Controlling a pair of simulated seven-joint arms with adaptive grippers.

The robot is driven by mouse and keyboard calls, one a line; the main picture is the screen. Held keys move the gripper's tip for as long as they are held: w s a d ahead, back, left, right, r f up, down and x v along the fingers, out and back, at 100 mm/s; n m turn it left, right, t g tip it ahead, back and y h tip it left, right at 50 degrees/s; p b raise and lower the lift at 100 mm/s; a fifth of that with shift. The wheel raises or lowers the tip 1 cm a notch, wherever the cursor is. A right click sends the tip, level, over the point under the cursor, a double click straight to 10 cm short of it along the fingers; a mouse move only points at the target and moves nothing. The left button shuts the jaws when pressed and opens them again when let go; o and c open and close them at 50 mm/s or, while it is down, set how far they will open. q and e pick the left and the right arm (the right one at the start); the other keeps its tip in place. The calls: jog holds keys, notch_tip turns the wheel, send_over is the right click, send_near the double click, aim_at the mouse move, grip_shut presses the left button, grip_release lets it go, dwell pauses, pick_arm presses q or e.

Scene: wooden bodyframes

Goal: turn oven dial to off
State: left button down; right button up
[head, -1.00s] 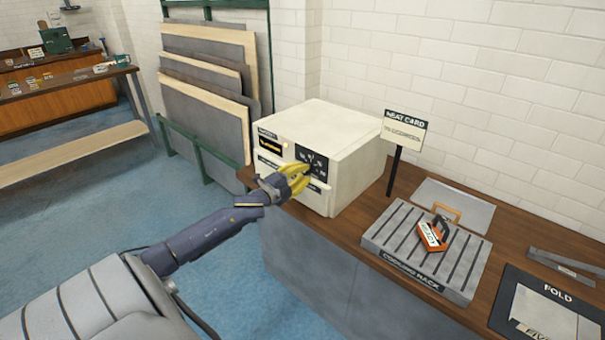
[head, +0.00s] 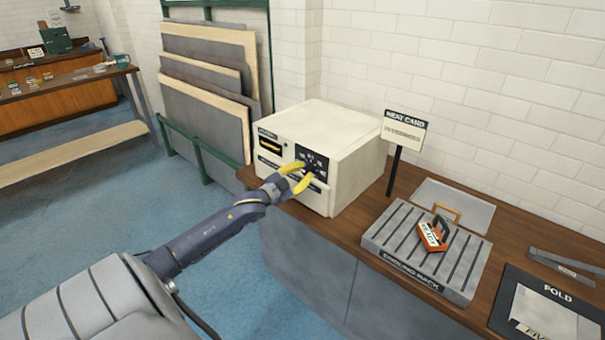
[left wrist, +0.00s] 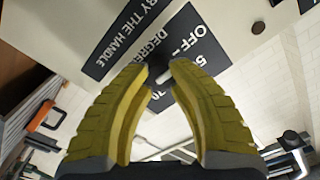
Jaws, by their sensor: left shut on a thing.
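The cream oven (head: 345,155) stands on the wooden counter, with a black dial panel (head: 318,160) on its front. My left gripper (head: 304,174) is at that panel, its yellow fingers one above the other around the dial. My right gripper is not in view.
A heat card sign (head: 404,127) stands right of the oven. Boards (head: 205,75) lean in a green rack at the left.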

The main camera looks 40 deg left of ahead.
pick_arm(q)
jog(key=shift+r+n, duration=0.1)
jog(key=shift+n, duration=0.2)
dwell(0.4)
jog(key=c, duration=1)
grip_release()
jog(key=shift+s, duration=0.1)
jog(key=s, duration=1.1)
jog(key=shift+s+a, duration=0.15)
jog(key=shift+s, duration=0.2)
